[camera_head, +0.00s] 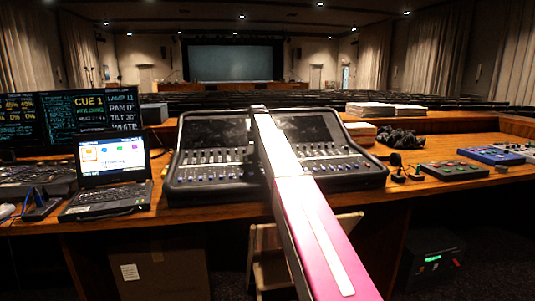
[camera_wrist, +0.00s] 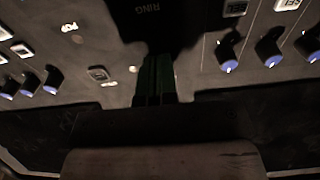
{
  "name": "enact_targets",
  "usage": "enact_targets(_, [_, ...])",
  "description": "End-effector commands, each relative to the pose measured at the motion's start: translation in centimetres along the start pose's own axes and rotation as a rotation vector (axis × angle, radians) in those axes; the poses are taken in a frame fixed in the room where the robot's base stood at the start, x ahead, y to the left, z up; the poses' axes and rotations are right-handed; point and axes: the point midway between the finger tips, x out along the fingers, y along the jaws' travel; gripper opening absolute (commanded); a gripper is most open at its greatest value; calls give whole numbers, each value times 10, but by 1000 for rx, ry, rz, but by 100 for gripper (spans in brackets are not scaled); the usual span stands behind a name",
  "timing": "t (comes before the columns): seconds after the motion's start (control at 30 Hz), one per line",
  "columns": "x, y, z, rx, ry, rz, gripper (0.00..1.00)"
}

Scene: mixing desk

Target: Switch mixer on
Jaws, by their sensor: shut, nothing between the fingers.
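The mixer (camera_head: 203,177) is a wide black-framed desk with two dark screens at its top and rows of faders and knobs below. It stands in the middle of the wooden desk in the head view. My arm crosses over its middle and hides part of it. In the wrist view, a grey panel (camera_wrist: 117,45) with blue-tipped knobs and small buttons is close to the camera. My gripper (camera_wrist: 157,75) shows there as dark, narrow fingers, shut and empty, over the panel. I cannot tell whether the fingertips touch it. I cannot make out a power switch.
A laptop (camera_head: 107,172) and monitors (camera_head: 91,113) stand to the mixer's left. Black headphones (camera_head: 397,136), a dark control box (camera_head: 454,170) and a blue box (camera_head: 489,155) lie to its right. Papers (camera_head: 370,109) lie on the ledge behind. A chair stands under the desk.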

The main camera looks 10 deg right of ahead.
Motion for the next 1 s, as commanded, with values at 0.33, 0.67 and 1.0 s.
enact_targets(0.33, [-14,0,-2,0,-1,0,0])
enact_targets(0.67, [-37,0,-6,0,-1,0,0])
enact_targets(1.0, [-60,0,-9,0,-1,0,0])
